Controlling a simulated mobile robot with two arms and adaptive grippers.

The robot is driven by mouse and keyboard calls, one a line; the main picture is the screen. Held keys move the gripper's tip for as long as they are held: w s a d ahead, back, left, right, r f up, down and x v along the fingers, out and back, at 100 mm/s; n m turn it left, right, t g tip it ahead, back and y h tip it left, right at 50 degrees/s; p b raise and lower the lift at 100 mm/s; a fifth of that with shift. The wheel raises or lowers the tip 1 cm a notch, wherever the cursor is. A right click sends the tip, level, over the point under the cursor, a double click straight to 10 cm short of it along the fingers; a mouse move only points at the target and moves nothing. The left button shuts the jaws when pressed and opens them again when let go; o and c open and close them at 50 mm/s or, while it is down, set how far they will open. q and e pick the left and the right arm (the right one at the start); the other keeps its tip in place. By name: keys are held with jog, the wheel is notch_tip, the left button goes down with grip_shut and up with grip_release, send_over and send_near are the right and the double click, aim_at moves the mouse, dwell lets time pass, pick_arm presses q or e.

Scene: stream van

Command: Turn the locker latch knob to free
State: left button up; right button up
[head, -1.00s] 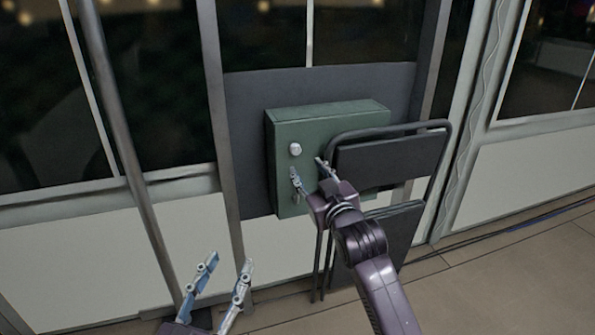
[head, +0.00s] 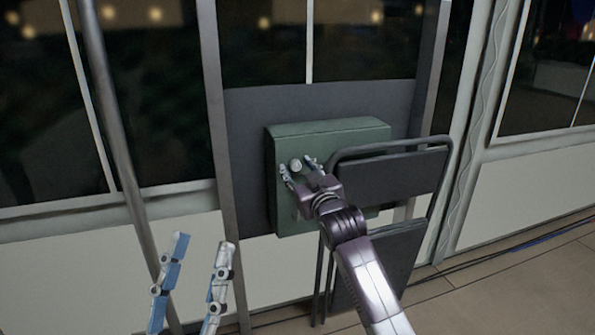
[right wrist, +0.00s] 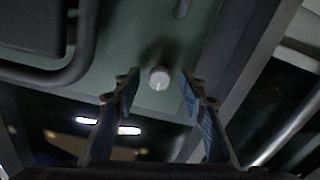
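The green locker (head: 330,135) is fixed on a dark panel in the head view. Its round white latch knob (head: 296,164) is on the left part of the front face. My right gripper (head: 298,167) is open at the knob, with one finger on each side of it. In the right wrist view the knob (right wrist: 159,78) lies between and just beyond the open fingertips, with a gap on both sides. A small mark shows on its lower edge. My left gripper (head: 203,245) is open and empty at the lower left, away from the locker.
A dark folded chair (head: 390,172) stands right in front of the locker's right side, close to my right arm. A metal pole (head: 122,130) rises left of the locker. Cables (head: 480,262) lie along the floor at the right.

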jog(key=shift+w+a, duration=0.1)
grip_shut()
dwell(0.3)
